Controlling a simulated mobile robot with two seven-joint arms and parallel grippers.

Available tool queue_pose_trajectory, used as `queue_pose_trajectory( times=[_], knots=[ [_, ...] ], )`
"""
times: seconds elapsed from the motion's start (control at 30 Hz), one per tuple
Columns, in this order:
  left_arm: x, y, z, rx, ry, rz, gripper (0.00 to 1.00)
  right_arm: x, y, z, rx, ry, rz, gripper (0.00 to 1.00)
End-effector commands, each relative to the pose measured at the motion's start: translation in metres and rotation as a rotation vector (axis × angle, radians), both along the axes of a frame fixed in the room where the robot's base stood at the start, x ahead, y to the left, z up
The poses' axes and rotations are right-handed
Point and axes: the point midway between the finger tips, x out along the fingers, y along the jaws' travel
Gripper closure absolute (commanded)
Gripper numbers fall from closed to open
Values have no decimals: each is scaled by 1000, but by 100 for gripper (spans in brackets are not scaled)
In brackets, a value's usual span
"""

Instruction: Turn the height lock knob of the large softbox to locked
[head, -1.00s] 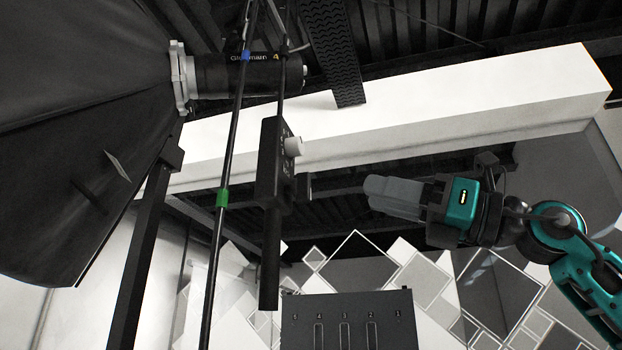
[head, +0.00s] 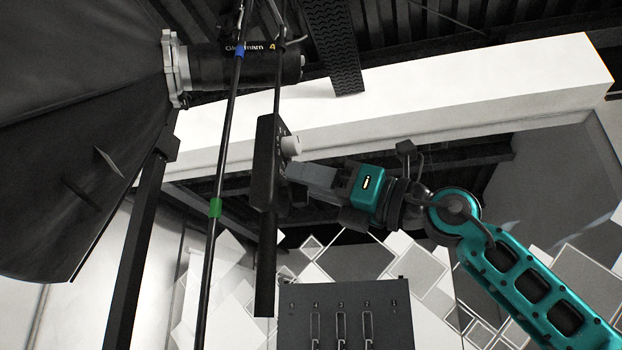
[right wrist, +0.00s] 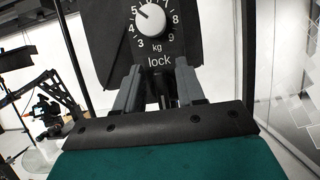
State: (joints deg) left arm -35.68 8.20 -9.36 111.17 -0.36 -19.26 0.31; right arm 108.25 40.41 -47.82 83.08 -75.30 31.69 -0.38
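The large softbox (head: 80,130) fills the left of the head view. A black box (head: 265,165) hangs right of its thin pole. The box's face, seen in the right wrist view, has a white dial (right wrist: 152,20) with numbers, "kg" and the word "lock" (right wrist: 159,61). A dark part, which seems to be the lock knob (right wrist: 161,88), shows below that word, between my right gripper's fingers (right wrist: 158,92). The fingers stand apart on either side of it; contact cannot be told. In the head view my right gripper (head: 290,172) is at the box's right side, below the dial. My left gripper is out of view.
A pole with a green band (head: 215,207) runs close left of the box. A white beam (head: 450,95) crosses behind. A camera-like device (right wrist: 48,108) shows at left in the right wrist view.

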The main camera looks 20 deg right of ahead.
Motion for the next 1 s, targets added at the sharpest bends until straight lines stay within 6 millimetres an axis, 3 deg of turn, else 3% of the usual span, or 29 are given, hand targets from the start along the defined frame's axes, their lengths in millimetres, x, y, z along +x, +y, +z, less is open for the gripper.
queue_pose_trajectory(
  times=[0.4, 0.77, 1.0],
  knots=[
    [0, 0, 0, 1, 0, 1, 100, 0, 0, -1, -1, 2, 0, 100],
    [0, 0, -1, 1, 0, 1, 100, 1, 1, -2, 0, 7, 0, 100],
    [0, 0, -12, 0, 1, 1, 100, 1, 1, -4, 36, 61, 1, 100]
  ],
)
